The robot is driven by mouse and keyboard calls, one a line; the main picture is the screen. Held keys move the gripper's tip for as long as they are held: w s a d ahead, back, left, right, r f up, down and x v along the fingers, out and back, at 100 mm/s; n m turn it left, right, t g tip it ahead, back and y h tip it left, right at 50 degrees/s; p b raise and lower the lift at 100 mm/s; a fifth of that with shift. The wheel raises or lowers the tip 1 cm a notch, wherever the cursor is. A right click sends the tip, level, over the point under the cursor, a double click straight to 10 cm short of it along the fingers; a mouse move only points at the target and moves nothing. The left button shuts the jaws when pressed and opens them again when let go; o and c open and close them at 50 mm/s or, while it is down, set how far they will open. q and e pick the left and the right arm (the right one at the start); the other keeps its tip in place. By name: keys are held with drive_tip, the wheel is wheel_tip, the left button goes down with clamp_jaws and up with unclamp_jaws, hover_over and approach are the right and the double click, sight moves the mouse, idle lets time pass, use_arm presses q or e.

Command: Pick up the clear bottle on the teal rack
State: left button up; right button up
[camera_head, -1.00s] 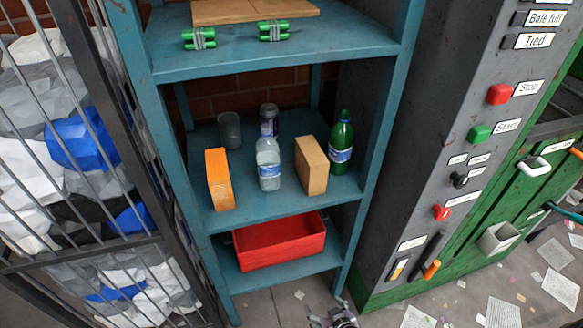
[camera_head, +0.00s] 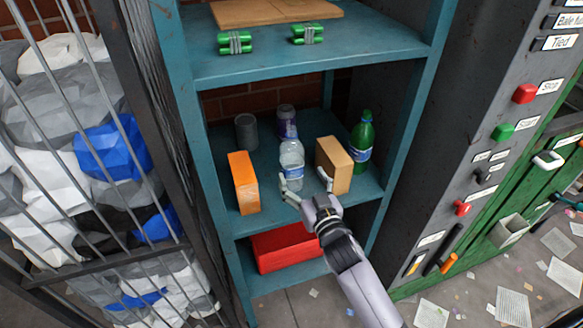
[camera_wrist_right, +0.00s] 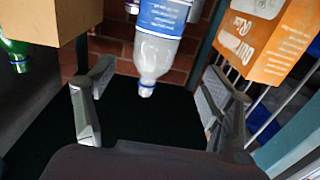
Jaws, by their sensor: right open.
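The clear bottle (camera_head: 291,160), with a blue label, stands upright on the middle shelf of the teal rack (camera_head: 236,226). My right gripper (camera_head: 304,182) is open in front of it at the shelf's front edge. In the right wrist view the bottle (camera_wrist_right: 157,52) appears upside down, beyond and between the two spread fingers (camera_wrist_right: 160,98). The fingers look apart from it. The bottle's lower part is cut off in that view. My left gripper is not in view.
An orange box (camera_head: 243,182) stands left of the bottle and a tan box (camera_head: 334,164) right of it. A green bottle (camera_head: 362,142), a grey cup (camera_head: 246,132) and a dark can (camera_head: 287,117) stand further back. A red bin (camera_head: 285,250) sits below.

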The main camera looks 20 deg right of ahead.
drive_tip(key=w+p, duration=0.1)
drive_tip(key=w, duration=0.9)
drive_tip(key=shift+d, duration=0.1)
drive_tip(key=shift+c, duration=0.3)
drive_tip(key=c, duration=0.9)
